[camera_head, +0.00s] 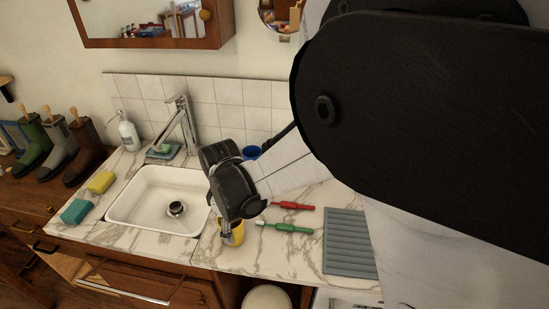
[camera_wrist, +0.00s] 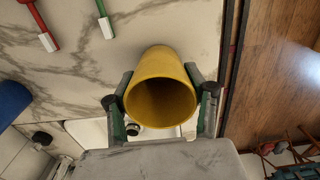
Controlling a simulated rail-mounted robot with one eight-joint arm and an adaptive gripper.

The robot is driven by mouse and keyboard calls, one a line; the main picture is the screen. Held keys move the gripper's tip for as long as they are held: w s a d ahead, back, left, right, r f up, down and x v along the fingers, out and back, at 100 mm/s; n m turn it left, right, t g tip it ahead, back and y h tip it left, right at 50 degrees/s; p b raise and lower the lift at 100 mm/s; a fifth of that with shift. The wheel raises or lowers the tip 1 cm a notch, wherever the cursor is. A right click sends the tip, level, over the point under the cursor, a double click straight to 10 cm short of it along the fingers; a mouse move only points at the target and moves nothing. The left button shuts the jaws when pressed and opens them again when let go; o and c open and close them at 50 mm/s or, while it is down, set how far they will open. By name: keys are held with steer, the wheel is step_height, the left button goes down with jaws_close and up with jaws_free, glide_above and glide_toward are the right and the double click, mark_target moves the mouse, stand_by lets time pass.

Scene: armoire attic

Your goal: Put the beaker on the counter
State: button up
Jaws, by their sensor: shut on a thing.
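The yellow beaker (camera_head: 233,234) is at the front of the marble counter (camera_head: 262,254), just right of the sink. In the wrist view the beaker (camera_wrist: 160,64) sits between the two fingers of my gripper (camera_wrist: 161,103), its open mouth facing the camera. My gripper (camera_head: 229,222) is shut on it, one finger on each side. I cannot tell whether the beaker's base touches the counter.
The white sink (camera_head: 150,216) is to the left. A red brush (camera_head: 292,206) and a green brush (camera_head: 287,228) lie to the right, before a grey drying mat (camera_head: 347,243). A blue cup (camera_head: 251,152) stands behind my gripper. The counter's front edge is close.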

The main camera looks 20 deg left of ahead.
steer(key=shift+f, duration=0.15)
steer(key=o, duration=1.2)
steer(key=shift+c, duration=0.2)
step_height(320, 180, up, 12)
steer(key=p, duration=0.5)
steer(key=shift+r+p, duration=0.2)
steer(key=shift+p, duration=0.2)
